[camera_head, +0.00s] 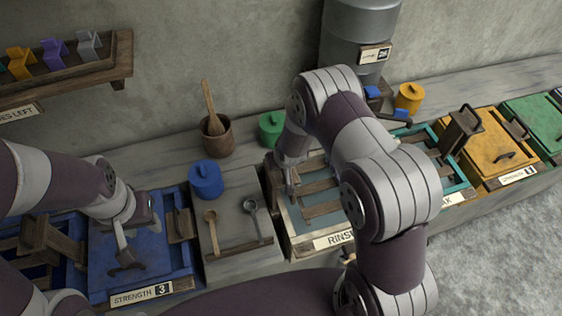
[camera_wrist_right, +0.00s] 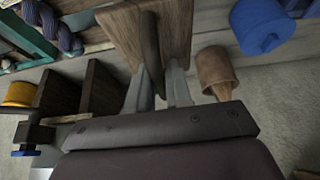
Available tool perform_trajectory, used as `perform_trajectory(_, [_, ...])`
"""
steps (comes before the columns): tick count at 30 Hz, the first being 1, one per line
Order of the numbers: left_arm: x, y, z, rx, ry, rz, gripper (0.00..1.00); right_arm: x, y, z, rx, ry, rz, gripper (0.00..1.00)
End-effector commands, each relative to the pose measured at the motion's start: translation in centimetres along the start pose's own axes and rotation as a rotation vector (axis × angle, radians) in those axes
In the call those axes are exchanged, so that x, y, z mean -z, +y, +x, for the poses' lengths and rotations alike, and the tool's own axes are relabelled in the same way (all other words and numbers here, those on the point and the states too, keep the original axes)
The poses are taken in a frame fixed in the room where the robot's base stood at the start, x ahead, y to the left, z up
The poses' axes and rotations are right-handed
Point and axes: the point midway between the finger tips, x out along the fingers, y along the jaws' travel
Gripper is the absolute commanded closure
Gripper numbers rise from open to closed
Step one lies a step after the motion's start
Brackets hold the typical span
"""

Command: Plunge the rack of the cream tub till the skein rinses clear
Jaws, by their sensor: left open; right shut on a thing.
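The cream tub (camera_head: 288,238), with a label starting "RINS", stands in the middle of the head view, partly behind my right arm. Grey-blue liquid and the wooden slats of its rack (camera_head: 318,190) show inside. My right gripper (camera_head: 291,185) reaches down over the tub's left side. In the right wrist view the gripper (camera_wrist_right: 160,88) is shut on the dark handle (camera_wrist_right: 150,45) of a wooden board. I cannot tell how deep the rack sits. No skein shows clearly in the cream tub. My left gripper (camera_head: 124,243) is open above the blue tub's lid (camera_head: 150,262).
A grey slab (camera_head: 225,180) with spoons, a blue jar (camera_head: 206,180) and a wooden mortar (camera_head: 217,140) lie left of the cream tub. Teal (camera_head: 458,184) and yellow (camera_head: 492,150) tubs stand right. A purple-blue skein (camera_wrist_right: 62,32) shows in the wrist view. A grey tank (camera_head: 350,40) stands behind.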

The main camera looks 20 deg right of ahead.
Motion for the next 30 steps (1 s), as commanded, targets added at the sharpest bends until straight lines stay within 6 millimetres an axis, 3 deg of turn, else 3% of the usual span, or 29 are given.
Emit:
perform_trajectory(5, [-0.1, 0.0, 0.6, 0.000, 0.000, 0.000, 0.57, -0.2, 0.0, 0.6, 0.000, 0.000, -0.001, 1.00])
perform_trajectory(30, [-1.2, 0.0, 10.3, 0.000, 0.000, 0.000, 0.57, -5.2, -0.1, 10.9, 0.001, 0.001, -0.001, 1.00])
